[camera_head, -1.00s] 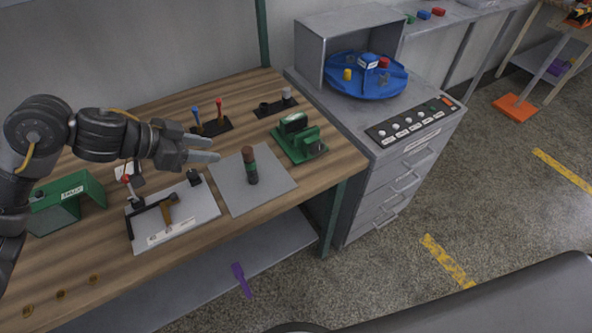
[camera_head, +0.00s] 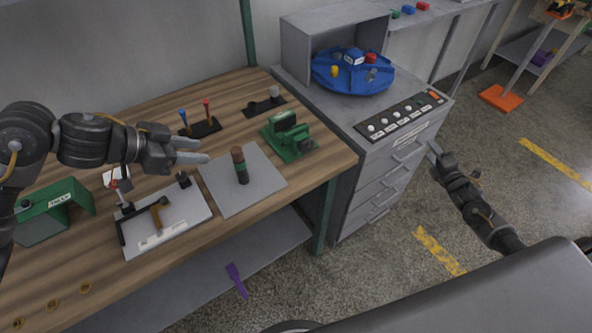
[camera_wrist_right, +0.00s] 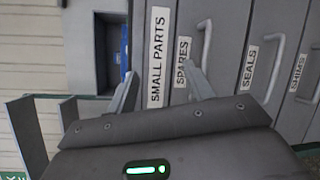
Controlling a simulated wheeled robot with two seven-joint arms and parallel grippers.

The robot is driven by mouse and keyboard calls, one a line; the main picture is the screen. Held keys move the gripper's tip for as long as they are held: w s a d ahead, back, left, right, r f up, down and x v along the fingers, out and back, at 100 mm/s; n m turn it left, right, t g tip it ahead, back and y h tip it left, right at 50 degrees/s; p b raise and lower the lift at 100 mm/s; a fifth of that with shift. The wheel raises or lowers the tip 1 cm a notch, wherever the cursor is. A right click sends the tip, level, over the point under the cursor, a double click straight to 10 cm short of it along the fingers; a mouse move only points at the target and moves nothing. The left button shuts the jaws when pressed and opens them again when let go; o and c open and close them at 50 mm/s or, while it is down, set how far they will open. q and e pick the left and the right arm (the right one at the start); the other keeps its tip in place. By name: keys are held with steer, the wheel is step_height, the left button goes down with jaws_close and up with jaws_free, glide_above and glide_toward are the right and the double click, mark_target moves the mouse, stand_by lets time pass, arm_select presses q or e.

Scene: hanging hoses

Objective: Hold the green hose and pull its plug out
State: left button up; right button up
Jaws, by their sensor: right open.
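I see no green hose and no plug in either view. My left gripper (camera_head: 204,150) is above the wooden workbench, near the grey mat. Its two fingers are apart, with nothing visible between them. My right gripper (camera_head: 433,151) is open and empty in front of the grey drawer cabinet, over the floor side. In the right wrist view its open fingers (camera_wrist_right: 163,75) point toward drawers labelled SMALL PARTS and SPARES.
A dark cylinder with a green band (camera_head: 241,168) stands on the grey mat (camera_head: 262,192). A green device (camera_head: 289,137) sits behind it. The grey cabinet (camera_head: 372,178) carries a blue turntable (camera_head: 330,84) and a button panel (camera_head: 403,117). Floor at right is largely clear.

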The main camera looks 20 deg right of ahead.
steer(key=w+a+r+n+t+y, duration=0.15)
steer(key=r+n, duration=0.35)
steer(key=r, duration=0.6)
steer(key=w+a+r+n+t+y, duration=0.1)
steer(key=w+r+n+t+y, duration=0.3)
steer(key=r, duration=0.7)
steer(key=n+g+y, duration=1.3)
steer(key=n+g, duration=0.3)
steer(key=n, duration=0.4)
glide_toward(241, 170)
steer(key=d, duration=0.2)
steer(key=shift+w+d+t, duration=0.15)
steer(key=shift+d+t, duration=0.1)
steer(key=shift+d, duration=0.05)
steer(key=shift+a+f, duration=0.1)
steer(key=shift+f, duration=0.35)
steer(key=x, duration=1)
steer(key=shift+w+a, duration=0.1)
steer(key=shift+a, duration=0.25)
